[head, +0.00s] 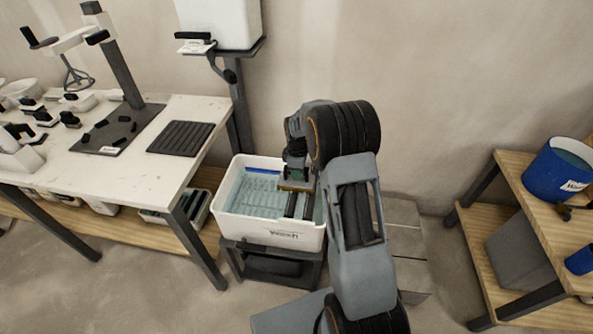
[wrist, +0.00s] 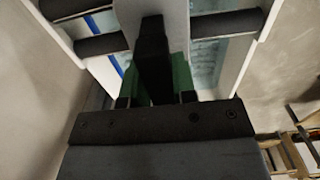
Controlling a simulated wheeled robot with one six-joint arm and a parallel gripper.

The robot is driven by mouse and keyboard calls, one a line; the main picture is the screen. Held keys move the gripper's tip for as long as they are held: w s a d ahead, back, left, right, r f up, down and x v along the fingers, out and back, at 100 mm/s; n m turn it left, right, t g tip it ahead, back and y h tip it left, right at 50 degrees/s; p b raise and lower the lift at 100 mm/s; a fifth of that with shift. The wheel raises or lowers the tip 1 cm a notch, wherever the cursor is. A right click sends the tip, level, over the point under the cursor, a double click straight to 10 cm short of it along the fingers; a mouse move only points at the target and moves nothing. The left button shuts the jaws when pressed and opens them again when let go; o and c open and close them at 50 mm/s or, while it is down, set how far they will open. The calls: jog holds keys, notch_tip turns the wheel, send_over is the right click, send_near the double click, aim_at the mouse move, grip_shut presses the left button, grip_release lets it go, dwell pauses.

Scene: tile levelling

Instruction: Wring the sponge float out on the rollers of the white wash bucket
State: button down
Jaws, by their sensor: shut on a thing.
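The white wash bucket (head: 270,236) stands on a low dark stand, with pale blue water inside. Its dark rollers (head: 291,205) lie across the right part of the opening; a roller also shows in the wrist view (wrist: 228,23). My gripper (head: 297,172) is over the bucket's back right, shut on the sponge float (head: 296,186). In the wrist view, the float's black handle (wrist: 152,55) is between the jaws, with its pale plate beyond. The float's tan edge sits at the rollers' far end. I cannot tell whether its sponge face touches them.
A white worktable (head: 185,125) with a dark ribbed mat (head: 181,138) stands left of the bucket. A white tank (head: 220,22) is on a stand behind. At right, a wooden shelf (head: 520,190) holds a blue bucket (head: 555,172). The wall is close behind.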

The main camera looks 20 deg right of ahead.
aim_at(307, 169)
jog(key=shift+s+d+f, duration=0.1)
jog(key=shift+s+d, duration=0.35)
jog(key=shift+d, duration=0.3)
jog(key=shift+s+d+r, duration=0.1)
jog(key=shift+s+d, duration=0.3)
jog(key=shift+d, duration=0.4)
jog(key=shift+s+d+f, duration=0.1)
jog(key=shift+s+d, duration=0.35)
jog(key=shift+d, duration=0.3)
jog(key=shift+w+a, duration=0.6)
jog(key=shift+a, duration=0.35)
jog(key=shift+w+a, duration=0.45)
jog(key=shift+a, duration=0.4)
jog(key=shift+w+a, duration=0.4)
jog(key=shift+a, duration=0.4)
jog(key=shift+s+d+p, duration=0.15)
jog(key=shift+s+d, duration=0.25)
jog(key=shift+d, duration=0.4)
jog(key=shift+s+d+p, duration=0.15)
jog(key=shift+s+d, duration=0.25)
jog(key=shift+d, duration=0.35)
jog(key=shift+s+d, duration=0.7)
jog(key=shift+d, duration=0.35)
jog(key=shift+f, duration=0.1)
notch_tip(307, 169, up, 7)
jog(key=p, duration=0.5)
jog(key=shift+w, duration=0.1)
